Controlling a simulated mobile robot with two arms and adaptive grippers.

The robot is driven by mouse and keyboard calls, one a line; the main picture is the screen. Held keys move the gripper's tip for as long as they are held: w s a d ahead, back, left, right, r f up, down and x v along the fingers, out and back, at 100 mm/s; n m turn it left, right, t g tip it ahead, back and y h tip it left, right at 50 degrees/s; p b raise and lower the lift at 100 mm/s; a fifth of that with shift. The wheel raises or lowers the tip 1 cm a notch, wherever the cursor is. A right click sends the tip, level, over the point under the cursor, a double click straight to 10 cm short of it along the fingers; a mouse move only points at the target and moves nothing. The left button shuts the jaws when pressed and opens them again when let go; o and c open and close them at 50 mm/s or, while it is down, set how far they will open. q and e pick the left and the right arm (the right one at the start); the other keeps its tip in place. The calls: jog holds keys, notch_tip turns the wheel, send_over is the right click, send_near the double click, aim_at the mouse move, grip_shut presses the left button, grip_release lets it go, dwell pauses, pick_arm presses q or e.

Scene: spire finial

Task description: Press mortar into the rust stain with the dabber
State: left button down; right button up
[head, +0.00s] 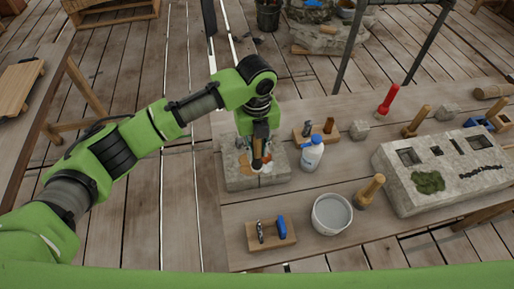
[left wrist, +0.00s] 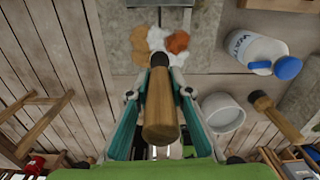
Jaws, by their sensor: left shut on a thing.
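My left gripper (head: 260,146) is shut on the wooden handle of the dabber (left wrist: 160,112). The dabber's dark end points at the grey stone slab (head: 238,180) on the bench. In the left wrist view the slab carries a rust-orange stain (left wrist: 178,42), a tan patch (left wrist: 138,42) and white patches (left wrist: 156,38) close together. The dabber's end shows just below these patches, left of the rust stain; I cannot tell whether it touches the stone. In the head view the gripper and dabber hide part of the patches. My right gripper is not in view.
A white bottle with a blue cap (head: 312,155) stands close right of the slab. A grey-filled bucket (head: 331,214), a wooden-handled tool (head: 370,190) and a slotted stone block (head: 440,195) are further right. A small board with tools (head: 288,240) lies in front.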

pick_arm(q)
jog(key=shift+w+d, duration=0.15)
jog(key=shift+d, duration=0.6)
jog(key=shift+w+d, duration=0.15)
jog(key=shift+d, duration=0.55)
jog(key=shift+w, duration=0.25)
jog(key=shift+w, duration=0.35)
jog(key=shift+w, duration=0.2)
jog(key=shift+a+r, duration=0.1)
jog(key=shift+a, duration=0.15)
jog(key=shift+s+a+p, duration=0.1)
jog(key=shift+a+p, duration=0.25)
jog(key=shift+p, duration=0.2)
jog(key=shift+s+a+p, duration=0.2)
jog(key=shift+a+p, duration=0.55)
jog(key=shift+a, duration=0.25)
jog(key=shift+w+a, duration=0.1)
jog(key=shift+w, duration=0.2)
jog(key=shift+w, duration=0.3)
